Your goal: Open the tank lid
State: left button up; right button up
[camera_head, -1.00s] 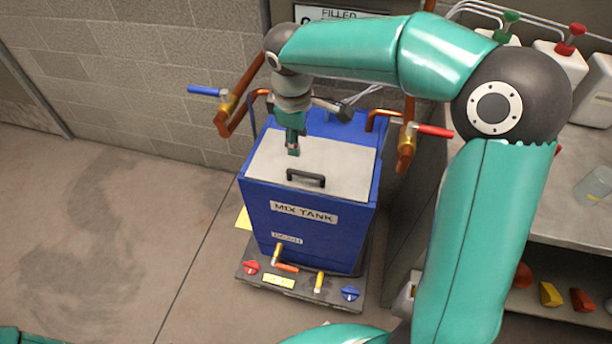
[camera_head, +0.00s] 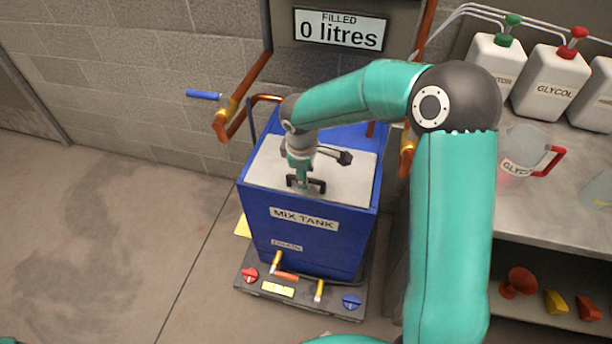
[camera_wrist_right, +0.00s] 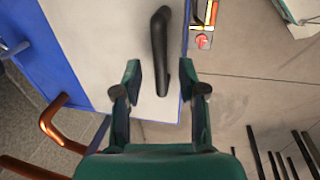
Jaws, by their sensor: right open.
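The blue mix tank (camera_head: 312,241) stands by the wall with its pale grey lid (camera_head: 347,182) lying closed on top. The lid's black handle (camera_head: 318,185) is near its front edge and partly hidden by my right gripper (camera_head: 303,184). In the right wrist view, my right gripper (camera_wrist_right: 163,75) is open, and the handle (camera_wrist_right: 160,50) lies between and ahead of its two fingers. I cannot tell whether a finger touches the handle. My left gripper is not in view.
Copper pipes with a blue-handled valve (camera_head: 205,95) stick out left of the tank. A display (camera_head: 340,30) reads 0 litres. A bench (camera_head: 520,205) at right holds white jugs (camera_head: 550,82) and a clear pitcher (camera_head: 522,155). Floor at left is clear.

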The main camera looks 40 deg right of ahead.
jog(key=shift+w+d+f, duration=0.1)
jog(key=shift+f, duration=0.6)
grip_shut()
